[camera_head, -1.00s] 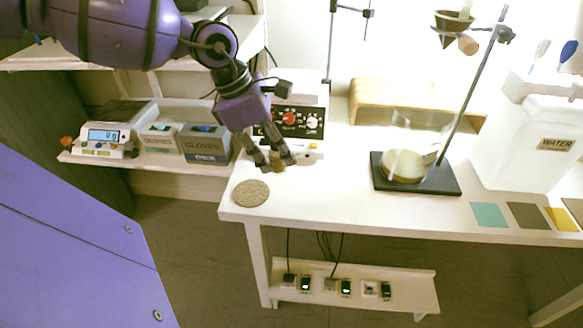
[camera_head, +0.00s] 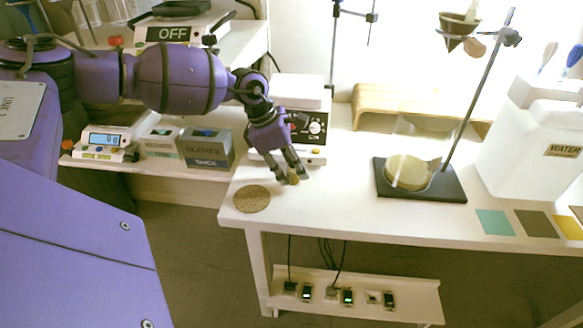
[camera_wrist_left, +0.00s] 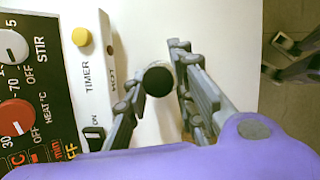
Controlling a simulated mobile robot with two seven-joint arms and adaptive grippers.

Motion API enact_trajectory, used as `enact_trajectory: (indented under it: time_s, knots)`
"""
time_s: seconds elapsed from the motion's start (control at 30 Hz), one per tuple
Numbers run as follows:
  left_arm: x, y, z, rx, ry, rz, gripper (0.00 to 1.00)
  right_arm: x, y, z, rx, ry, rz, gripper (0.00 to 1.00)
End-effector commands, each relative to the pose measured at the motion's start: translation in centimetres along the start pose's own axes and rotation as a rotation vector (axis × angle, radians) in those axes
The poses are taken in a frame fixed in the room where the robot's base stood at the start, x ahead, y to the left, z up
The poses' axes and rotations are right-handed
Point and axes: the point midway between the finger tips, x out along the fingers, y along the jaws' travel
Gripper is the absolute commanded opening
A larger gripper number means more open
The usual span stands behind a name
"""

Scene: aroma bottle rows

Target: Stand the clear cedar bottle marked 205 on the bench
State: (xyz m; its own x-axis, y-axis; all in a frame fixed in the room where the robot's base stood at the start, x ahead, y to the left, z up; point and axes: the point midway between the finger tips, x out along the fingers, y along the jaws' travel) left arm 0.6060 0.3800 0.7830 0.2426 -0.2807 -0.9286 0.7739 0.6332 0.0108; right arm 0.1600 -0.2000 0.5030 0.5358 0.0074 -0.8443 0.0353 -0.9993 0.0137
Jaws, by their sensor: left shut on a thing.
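My left gripper (camera_head: 293,180) reaches down over the left part of the white bench (camera_head: 340,200), in front of the hotplate. It is shut on a small bottle (camera_head: 293,178), mostly hidden by the fingers in the head view. In the left wrist view the bottle's round black cap (camera_wrist_left: 158,80) shows between the two grey fingers. Its marking cannot be read, and I cannot tell if its base touches the bench. A round cork mat (camera_head: 252,199) lies bare on the bench, left of the gripper. Grey jointed parts, perhaps my right gripper (camera_wrist_left: 283,68), show over the floor in the wrist view.
The hotplate stirrer (camera_head: 316,128) stands close behind the gripper. A black stand base (camera_head: 440,190) with a glass flask is to the right, then a white water container (camera_head: 520,150). Glove boxes (camera_head: 205,147) and a scale (camera_head: 103,143) sit on the lower left shelf.

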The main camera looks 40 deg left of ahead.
Motion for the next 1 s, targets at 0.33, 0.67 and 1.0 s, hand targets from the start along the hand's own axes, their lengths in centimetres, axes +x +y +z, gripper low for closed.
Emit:
enact_trajectory:
  time_s: [0.33,0.67,1.0]
  knots:
    - [0.2,0.0,0.0,0.0,-0.001,0.001,0.27,0.1,0.0,0.1,0.001,-0.001,0.001,0.4]
    - [0.2,0.0,0.0,0.0,-0.001,0.001,0.43,0.0,0.0,0.1,0.001,-0.001,0.001,0.4]
    - [-3.0,0.1,0.0,-0.001,0.001,0.004,0.43,-0.2,0.0,-0.3,0.0,0.003,0.001,0.4]
